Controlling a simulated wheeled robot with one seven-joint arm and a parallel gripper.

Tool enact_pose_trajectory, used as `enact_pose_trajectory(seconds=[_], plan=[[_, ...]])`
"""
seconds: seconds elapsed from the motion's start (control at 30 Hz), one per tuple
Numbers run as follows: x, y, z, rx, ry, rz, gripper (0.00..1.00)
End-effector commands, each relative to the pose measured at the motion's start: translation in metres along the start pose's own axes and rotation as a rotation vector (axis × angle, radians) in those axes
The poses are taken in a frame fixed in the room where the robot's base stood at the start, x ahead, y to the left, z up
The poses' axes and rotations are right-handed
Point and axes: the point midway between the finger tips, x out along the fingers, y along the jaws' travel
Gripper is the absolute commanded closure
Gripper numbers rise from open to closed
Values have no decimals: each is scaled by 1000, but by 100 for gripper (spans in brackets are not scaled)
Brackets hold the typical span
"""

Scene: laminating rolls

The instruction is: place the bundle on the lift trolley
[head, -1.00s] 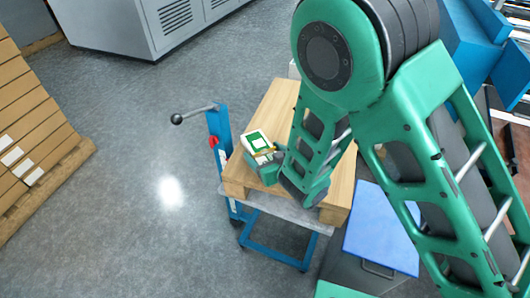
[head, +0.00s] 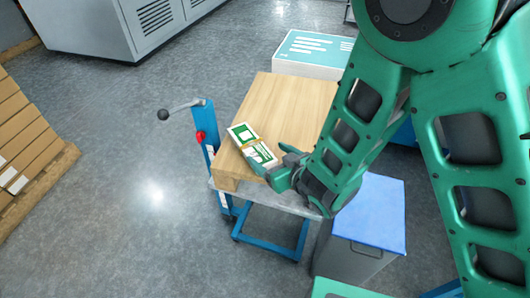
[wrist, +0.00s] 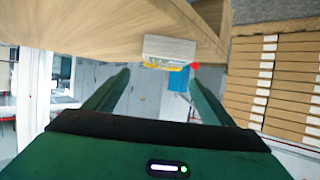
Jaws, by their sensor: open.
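The bundle (head: 246,136), a flat white and green printed stack with a brown band, lies on the light wooden top near its left front edge. The wooden top (head: 285,105) rests on the blue lift trolley (head: 270,238). My gripper (head: 279,165) is open at the bundle's front right end; in the head view I cannot tell whether it touches it. In the wrist view the bundle (wrist: 168,50) sits on the wood just beyond my open fingers (wrist: 157,82), with nothing between them.
The trolley's post with a black-knobbed lever (head: 180,110) stands at its left. A blue-lidded grey bin (head: 370,215) is close on the right. A white and teal box (head: 312,52) stands behind. Stacked cartons (head: 25,140) are at far left. The floor between is clear.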

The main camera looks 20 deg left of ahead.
Motion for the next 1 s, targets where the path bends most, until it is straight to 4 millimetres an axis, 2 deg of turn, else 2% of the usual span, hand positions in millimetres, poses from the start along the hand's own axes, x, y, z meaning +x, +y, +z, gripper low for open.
enact_pose_trajectory(seconds=[0.37,0.47,0.57,0.67,0.73,0.8,0.87,0.9,0.97,1.0], plan=[[-3,-11,-3,-7,1,-17,24],[-4,1,-5,-2,-11,6,24],[-12,41,-11,19,-54,82,24],[-32,106,-16,59,-136,205,24],[-58,155,-16,102,-206,300,24],[-89,200,-12,153,-281,390,24],[-121,234,-8,201,-344,460,24],[-144,255,-4,238,-386,505,24],[-180,281,2,297,-448,568,24],[-206,296,7,339,-488,607,24]])
